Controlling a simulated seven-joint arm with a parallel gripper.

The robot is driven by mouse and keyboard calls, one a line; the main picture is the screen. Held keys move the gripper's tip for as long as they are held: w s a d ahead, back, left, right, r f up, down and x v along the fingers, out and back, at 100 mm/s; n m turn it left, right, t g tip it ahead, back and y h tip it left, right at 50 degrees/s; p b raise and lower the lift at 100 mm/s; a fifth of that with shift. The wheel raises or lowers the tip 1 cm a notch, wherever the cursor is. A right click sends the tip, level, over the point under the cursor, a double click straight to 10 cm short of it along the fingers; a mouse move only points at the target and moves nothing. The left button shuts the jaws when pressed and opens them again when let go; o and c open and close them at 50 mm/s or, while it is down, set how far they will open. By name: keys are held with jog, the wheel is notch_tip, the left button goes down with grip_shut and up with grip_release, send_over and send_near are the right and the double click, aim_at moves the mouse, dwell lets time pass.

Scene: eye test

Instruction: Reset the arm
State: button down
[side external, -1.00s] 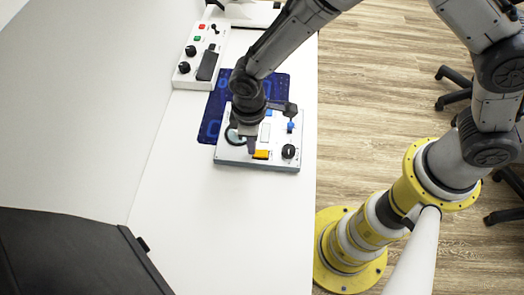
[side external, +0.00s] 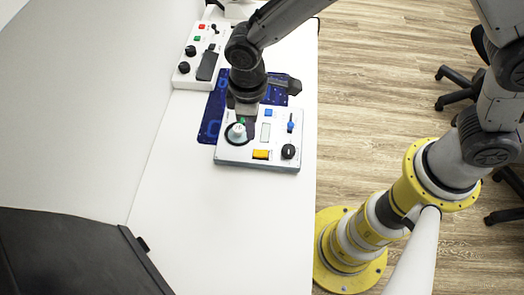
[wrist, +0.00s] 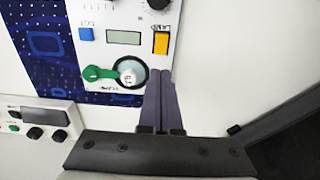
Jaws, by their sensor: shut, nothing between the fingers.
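My gripper (side external: 247,117) is shut and empty, pointing down over the back left part of a white control panel (side external: 228,154). In the wrist view its two fingers (wrist: 161,73) lie side by side, with their tips beside the panel's round dial in the picture. The dial has a pale knob (side external: 236,133) in a dark ring and a green lever (wrist: 98,73). The panel also carries an orange switch (side external: 261,154), a black knob (side external: 288,151), a blue button (side external: 268,113), a blue slider (side external: 290,125) and a small display (side external: 265,132). I cannot tell the fingers' exact height.
A dark blue patterned mat (side external: 209,128) lies under the panel on the white table (side external: 215,220). A second control box (side external: 181,77) stands at the back left. A black case (side external: 70,255) is at the front left. The front of the table is clear.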

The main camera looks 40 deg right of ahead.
jog(key=w+d+r+m+t+y, duration=0.15)
jog(key=w+d+r, duration=0.25)
jog(key=d+r, duration=0.45)
jog(key=s+d+r+m+t, duration=0.3)
jog(key=d+r, duration=0.5)
jog(key=r, duration=0.4)
jog(key=s+d+r+m+t, duration=0.2)
jog(key=s+d+r+m, duration=0.15)
jog(key=s+d, duration=0.5)
jog(key=s+d+f+m+h, duration=0.1)
jog(key=s+f, duration=0.3)
jog(key=s, duration=0.5)
jog(key=shift+s+d+g, duration=0.25)
jog(key=shift+s+g, duration=0.05)
jog(key=shift+g, duration=0.15)
jog(key=shift+h, duration=0.25)
